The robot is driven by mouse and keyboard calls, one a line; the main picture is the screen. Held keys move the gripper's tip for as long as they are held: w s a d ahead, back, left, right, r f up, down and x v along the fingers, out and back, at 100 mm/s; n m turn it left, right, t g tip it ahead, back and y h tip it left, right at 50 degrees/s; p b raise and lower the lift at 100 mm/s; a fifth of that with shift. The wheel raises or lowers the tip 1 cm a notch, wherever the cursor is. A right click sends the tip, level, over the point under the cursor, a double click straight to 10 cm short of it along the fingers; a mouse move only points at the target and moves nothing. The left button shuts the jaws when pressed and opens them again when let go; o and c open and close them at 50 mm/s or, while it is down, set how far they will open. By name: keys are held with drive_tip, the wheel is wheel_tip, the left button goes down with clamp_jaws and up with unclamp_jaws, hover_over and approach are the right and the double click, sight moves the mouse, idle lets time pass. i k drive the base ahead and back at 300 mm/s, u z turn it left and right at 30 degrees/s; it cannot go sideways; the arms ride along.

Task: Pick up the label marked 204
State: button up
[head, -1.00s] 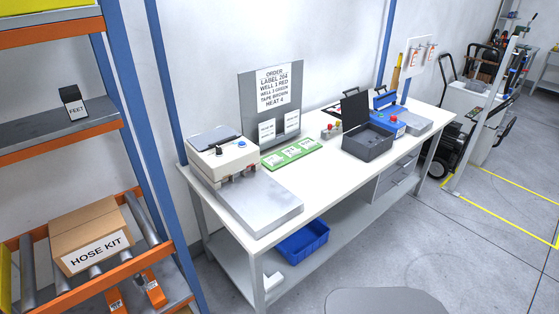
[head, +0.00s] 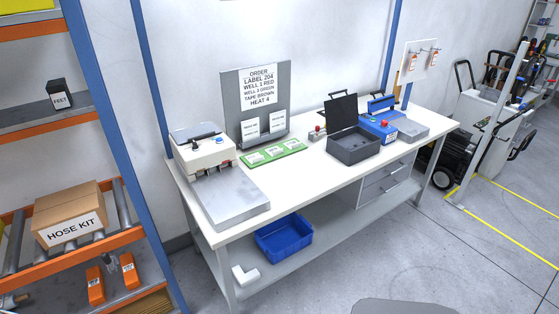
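A green tray (head: 303,148) lies on the white workbench and carries a row of three white labels. The middle label (head: 272,151) lies between the left label (head: 255,158) and the right label (head: 291,146). Their print is too small to read, so I cannot tell which one is marked 204. A grey board behind the tray holds an order sheet (head: 259,88) that reads "LABEL 204". Two white cards (head: 250,126) stand in the board's lower holder, their print also unreadable. My gripper is not in view.
The workbench (head: 315,176) also holds a white machine with a metal plate (head: 229,199) at left, an open dark grey case (head: 354,148) and a blue device (head: 380,127) at right. A blue bin (head: 284,244) sits on the lower shelf. An orange-beamed rack (head: 75,250) stands at left. Floor in front is open.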

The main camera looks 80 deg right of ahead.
sight(253, 158)
drive_tip(key=k, duration=1.7)
drive_tip(key=z, duration=2.05)
drive_tip(key=i, duration=0.85)
drive_tip(key=z, duration=0.15)
